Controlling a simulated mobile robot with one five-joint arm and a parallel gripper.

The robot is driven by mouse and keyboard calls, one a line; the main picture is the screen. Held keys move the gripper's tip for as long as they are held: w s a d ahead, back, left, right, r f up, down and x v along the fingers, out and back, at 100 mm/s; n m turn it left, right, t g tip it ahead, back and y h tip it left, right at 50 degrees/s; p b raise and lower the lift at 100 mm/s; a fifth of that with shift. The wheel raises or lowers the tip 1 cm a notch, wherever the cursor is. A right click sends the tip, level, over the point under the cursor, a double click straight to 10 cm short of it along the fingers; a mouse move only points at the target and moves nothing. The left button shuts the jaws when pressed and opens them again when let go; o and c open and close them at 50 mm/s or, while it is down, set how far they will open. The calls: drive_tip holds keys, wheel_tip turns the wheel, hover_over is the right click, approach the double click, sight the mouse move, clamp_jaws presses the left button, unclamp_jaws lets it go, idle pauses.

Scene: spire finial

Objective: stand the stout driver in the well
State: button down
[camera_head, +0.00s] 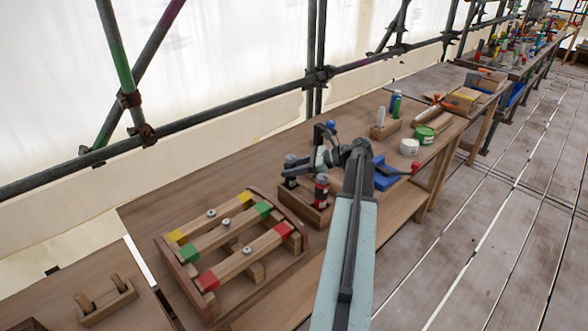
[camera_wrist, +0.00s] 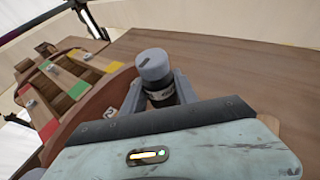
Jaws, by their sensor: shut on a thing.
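My gripper (camera_head: 303,168) is over the bench beside a small wooden block (camera_head: 318,216). In the wrist view my gripper (camera_wrist: 162,92) is shut on a stout driver (camera_wrist: 153,68) with a grey cap and a black, pale-marked body. The driver looks near upright; its lower end is hidden behind my gripper. In the head view it seems to be the dark, grey-topped piece (camera_head: 290,168) at the block's left end. I cannot tell whether it is in the block or above it. No well opening shows clearly. A red-and-black handle (camera_head: 321,186) stands at the block's right part.
A wooden rack (camera_head: 275,205) with yellow, green and red bar ends lies left. A blue-topped piece (camera_head: 331,125) is behind my wrist. A blue object (camera_head: 386,178), white pot (camera_head: 409,147) and green tin (camera_head: 424,135) stand right. Scaffold pipes run behind the bench.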

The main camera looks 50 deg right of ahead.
drive_tip(key=c, duration=0.9)
unclamp_jaws()
drive_tip(key=shift+c, duration=0.2)
drive_tip(key=shift+s+d+r+p, duration=0.2)
drive_tip(key=shift+r+p, duration=0.15)
drive_tip(key=shift+p, duration=0.15)
drive_tip(key=p+v, duration=0.4)
drive_tip(key=v, duration=0.7)
drive_tip(key=shift+s, duration=0.25)
